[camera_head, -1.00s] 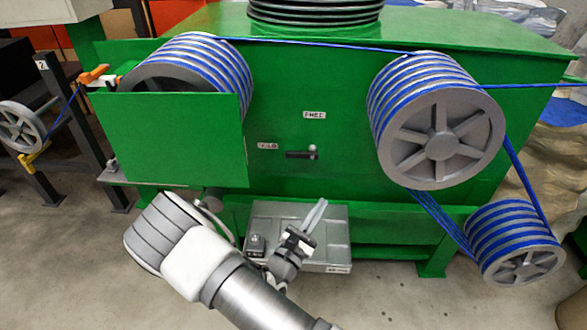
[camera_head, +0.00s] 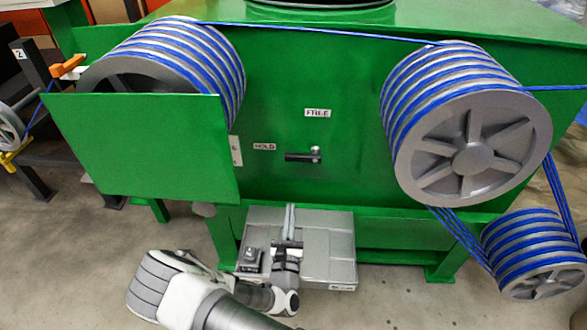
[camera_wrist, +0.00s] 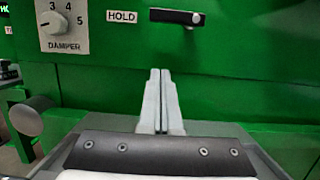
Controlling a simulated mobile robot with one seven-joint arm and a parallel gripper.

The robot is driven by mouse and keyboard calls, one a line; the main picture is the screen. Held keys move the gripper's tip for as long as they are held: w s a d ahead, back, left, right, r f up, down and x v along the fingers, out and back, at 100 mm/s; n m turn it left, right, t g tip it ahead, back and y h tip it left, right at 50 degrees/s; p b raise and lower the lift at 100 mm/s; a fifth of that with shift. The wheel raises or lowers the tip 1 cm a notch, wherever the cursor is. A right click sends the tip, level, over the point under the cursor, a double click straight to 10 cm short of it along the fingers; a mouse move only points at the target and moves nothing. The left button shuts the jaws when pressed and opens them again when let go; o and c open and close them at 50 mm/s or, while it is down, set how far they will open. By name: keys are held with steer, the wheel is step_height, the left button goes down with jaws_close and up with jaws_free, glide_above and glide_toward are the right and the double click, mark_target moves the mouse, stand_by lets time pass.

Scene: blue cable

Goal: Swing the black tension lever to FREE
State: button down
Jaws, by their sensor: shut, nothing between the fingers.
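The black tension lever (camera_head: 301,157) is on the green machine's front panel, lying roughly horizontal, with a light round knob or pivot at its right end. Its left end points toward the HOLD label (camera_head: 264,146). The FREE label (camera_head: 317,113) is above its right end. In the wrist view the lever (camera_wrist: 174,16) is at the top, right of the HOLD label (camera_wrist: 122,16). My gripper (camera_head: 290,207) is below the lever, apart from it, over the grey tray. In the wrist view my gripper's fingers (camera_wrist: 160,75) are together and empty, pointing toward the panel below the lever.
A grey tray (camera_head: 336,230) sticks out under the panel. A green guard plate (camera_head: 140,145) stands out at left before a drum. Large wheels with blue cable (camera_head: 466,159) stand at right. A damper dial (camera_wrist: 62,22) is left of HOLD. The panel before my gripper is clear.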

mark_target(303, 154)
stand_by(0.3)
steer(key=w+r+b, duration=0.2)
steer(key=w+r, duration=0.4)
steer(key=w, duration=0.3)
steer(key=shift+w+d+r+b, duration=0.2)
steer(key=shift+w+b, duration=0.15)
steer(key=shift+b, duration=0.05)
